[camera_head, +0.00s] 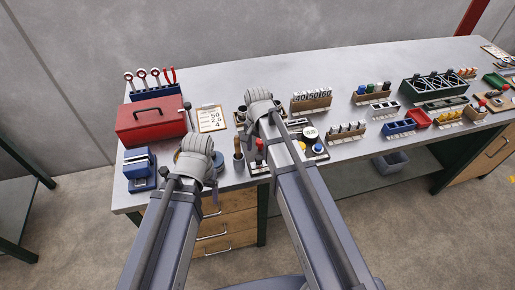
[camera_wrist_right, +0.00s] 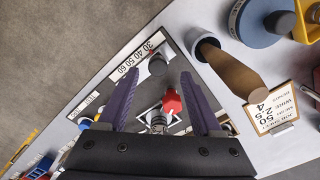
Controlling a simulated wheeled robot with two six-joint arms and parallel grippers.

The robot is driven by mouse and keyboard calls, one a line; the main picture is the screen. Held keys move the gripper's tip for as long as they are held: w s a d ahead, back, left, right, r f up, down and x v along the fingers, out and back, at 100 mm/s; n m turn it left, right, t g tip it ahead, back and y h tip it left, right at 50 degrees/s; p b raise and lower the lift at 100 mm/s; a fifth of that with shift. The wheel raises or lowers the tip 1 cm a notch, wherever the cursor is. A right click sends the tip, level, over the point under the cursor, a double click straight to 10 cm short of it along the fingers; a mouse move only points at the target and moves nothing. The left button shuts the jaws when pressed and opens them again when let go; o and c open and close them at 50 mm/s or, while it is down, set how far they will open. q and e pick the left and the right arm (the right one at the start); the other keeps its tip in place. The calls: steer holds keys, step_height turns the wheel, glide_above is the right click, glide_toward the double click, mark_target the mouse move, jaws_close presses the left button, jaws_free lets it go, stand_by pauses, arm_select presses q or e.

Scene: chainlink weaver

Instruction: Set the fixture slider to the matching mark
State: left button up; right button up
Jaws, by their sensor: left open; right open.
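The fixture is a dark plate with a white scale strip (camera_wrist_right: 137,60) reading 30, 40, 50, 60 in the right wrist view. A red knob (camera_wrist_right: 172,102) on a light block, apparently the slider, sits on it; I cannot tell which mark it lines up with. A grey round post (camera_wrist_right: 157,65) stands near the strip. My right gripper (camera_wrist_right: 160,82) is open, its fingers either side of the knob without visible grip. In the head view my right gripper (camera_head: 260,103) hides part of the fixture. My left gripper (camera_head: 194,155) is open at the left. A job card (camera_head: 211,118) shows 50.
A wooden handle (camera_wrist_right: 232,72) stands in a grey cup beside the fixture. A red toolbox (camera_head: 148,120), a blue tool rack (camera_head: 155,93) and a blue device (camera_head: 138,168) fill the left bench end. Racks and bins, including a blue bin (camera_head: 397,128), crowd the right.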

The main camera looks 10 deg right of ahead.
mark_target(257, 158)
step_height(257, 158, up, 4)
steer(key=p, duration=0.2)
steer(key=shift+f+p, duration=0.15)
steer(key=shift+p, duration=0.15)
arm_select(q)
step_height(257, 158, up, 4)
steer(key=shift+f, duration=0.15)
arm_select(e)
steer(key=shift+f, duration=0.1)
arm_select(q)
steer(key=shift+f+b, duration=0.35)
arm_select(e)
steer(key=s+a+n, duration=0.4)
steer(key=s+n, duration=0.2)
steer(key=s, duration=0.1)
steer(key=s+a+n+h, duration=0.1)
steer(key=s+a+n, duration=0.3)
steer(key=s+n, duration=0.2)
steer(key=shift+s+f, duration=0.2)
steer(key=shift+s, duration=0.5)
